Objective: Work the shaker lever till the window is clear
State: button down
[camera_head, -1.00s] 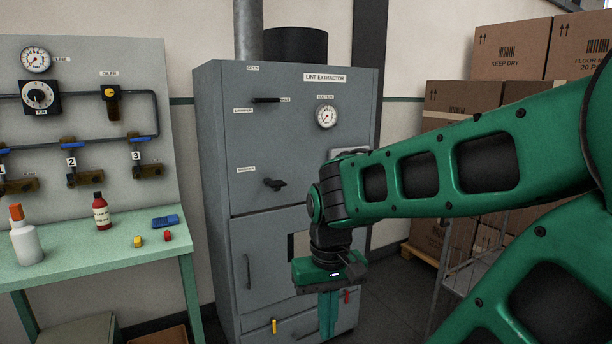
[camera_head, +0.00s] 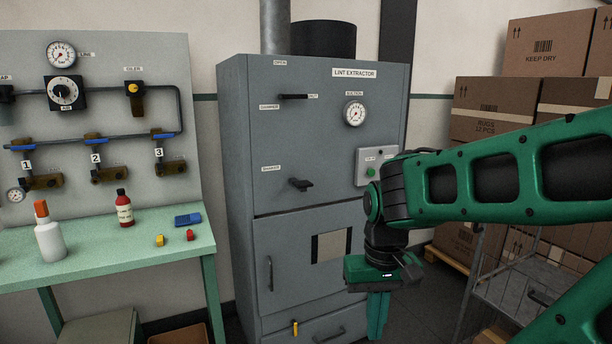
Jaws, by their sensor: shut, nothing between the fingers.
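The grey lint extractor cabinet (camera_head: 237,150) stands at the middle. Its shaker lever (camera_head: 300,185) is a dark handle on the upper front, just right of a small label. The window (camera_head: 331,246) is a pale beige-grey pane in a dark frame on the lower door; I cannot tell how clear it is. My gripper (camera_head: 376,318) is shut and empty, pointing down in front of the cabinet's lower right side. It is below and right of the lever and apart from it. My arm comes in from the right and hides part of the cabinet's right edge.
A damper lever (camera_head: 294,97), a suction gauge (camera_head: 355,113) and a switch box with a green button (camera_head: 371,172) are on the cabinet. A green bench (camera_head: 100,262) with bottles stands left. Stacked cartons (camera_head: 490,92) and a wire cart (camera_head: 515,290) are at right.

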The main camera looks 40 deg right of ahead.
aim_at(301, 186)
jog(key=i, duration=0.9)
jog(key=u, duration=0.05)
